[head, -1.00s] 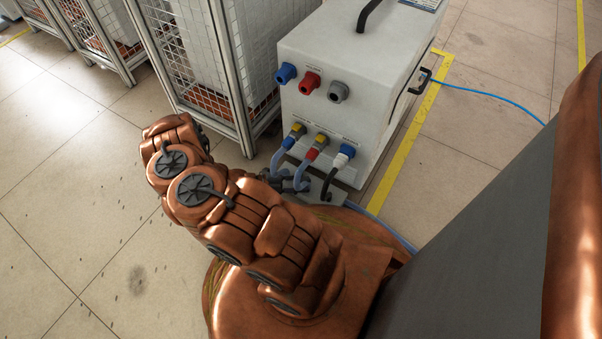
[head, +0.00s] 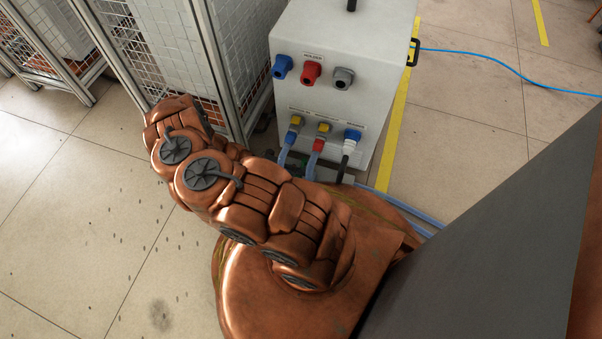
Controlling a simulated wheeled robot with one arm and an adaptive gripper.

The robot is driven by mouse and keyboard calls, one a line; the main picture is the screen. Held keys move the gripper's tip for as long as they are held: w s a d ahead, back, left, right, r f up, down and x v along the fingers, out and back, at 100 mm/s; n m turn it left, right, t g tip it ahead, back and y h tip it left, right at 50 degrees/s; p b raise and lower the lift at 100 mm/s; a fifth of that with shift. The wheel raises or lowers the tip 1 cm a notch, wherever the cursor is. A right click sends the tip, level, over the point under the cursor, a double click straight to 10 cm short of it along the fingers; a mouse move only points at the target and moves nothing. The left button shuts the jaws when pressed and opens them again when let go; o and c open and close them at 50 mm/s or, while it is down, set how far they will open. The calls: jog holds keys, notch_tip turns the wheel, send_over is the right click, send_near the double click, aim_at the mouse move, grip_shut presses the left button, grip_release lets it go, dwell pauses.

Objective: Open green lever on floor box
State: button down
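A white box (head: 325,103) stands on the floor at the upper middle. Its front has blue, red and grey connectors in an upper row, and hoses plugged into a lower row. Below them, a low grey part (head: 347,180) near the floor shows only partly; my copper-coloured arm covers most of it. I cannot tell which of these is the floor box. No green lever can be made out; it may be hidden behind my arm. My arm is folded in front of the white box. My gripper cannot be made out in this view.
Wire-mesh cages (head: 165,50) stand left of the white box, close to it. A blue cable (head: 480,57) runs right across the floor. A yellow floor line (head: 393,130) passes right of the box. The tiled floor at left (head: 75,220) is clear.

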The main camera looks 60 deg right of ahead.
jog(key=shift+w+d+f, duration=0.15)
jog(key=shift+w+f, duration=0.05)
jog(key=c, duration=1.2)
grip_release()
jog(key=shift+r, duration=0.1)
